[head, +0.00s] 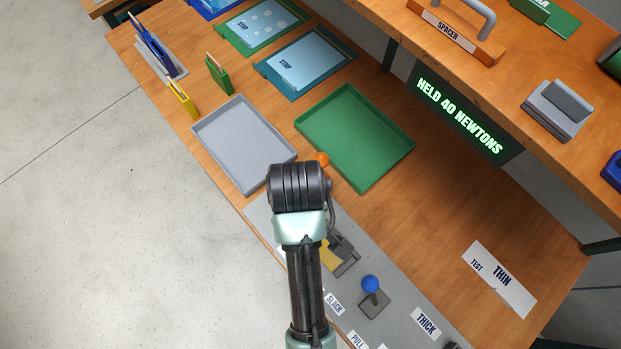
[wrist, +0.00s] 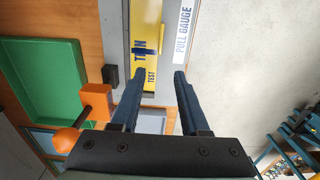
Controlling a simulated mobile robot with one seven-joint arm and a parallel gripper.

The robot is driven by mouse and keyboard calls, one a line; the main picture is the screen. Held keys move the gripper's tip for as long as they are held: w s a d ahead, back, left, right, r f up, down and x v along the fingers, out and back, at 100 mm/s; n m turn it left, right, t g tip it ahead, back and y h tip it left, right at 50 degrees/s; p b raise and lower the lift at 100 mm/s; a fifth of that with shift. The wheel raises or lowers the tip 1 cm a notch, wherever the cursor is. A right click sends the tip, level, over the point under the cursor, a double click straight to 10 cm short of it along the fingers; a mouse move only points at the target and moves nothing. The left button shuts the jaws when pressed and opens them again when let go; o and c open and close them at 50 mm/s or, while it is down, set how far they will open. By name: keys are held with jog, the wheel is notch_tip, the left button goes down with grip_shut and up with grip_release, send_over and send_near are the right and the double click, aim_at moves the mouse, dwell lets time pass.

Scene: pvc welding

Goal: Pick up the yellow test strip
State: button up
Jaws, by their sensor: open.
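The yellow test strip (wrist: 151,78) lies flat on the grey pull gauge plate (wrist: 180,60) in the wrist view. It is marked THIN and TEST and has a dark blue mark across it. My gripper (wrist: 159,73) is open and empty, its two dark fingers pointing at the plate. I cannot tell the height of the fingertips above the strip. In the head view a yellow piece, likely the strip, (head: 329,257) shows beside my arm, which hides my gripper.
An orange clamp block with a ball knob (wrist: 96,101) stands close left of my fingers. A grey clamp (head: 343,255) and a blue-knobbed lever (head: 370,285) stand on the gauge. A grey tray (head: 203,141) and a green tray (head: 386,172) lie beyond. A sign reads HELD 40 NEWTONS (head: 459,115).

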jog(key=f, duration=0.5)
jog(key=shift+s+f, duration=0.3)
jog(key=shift+f, duration=0.1)
jog(key=shift+w+a+f, duration=0.1)
jog(key=shift+w+f, duration=0.05)
jog(key=shift+f, duration=1.35)
jog(key=shift+w+f, duration=0.15)
jog(key=shift+f, duration=1.3)
grip_shut()
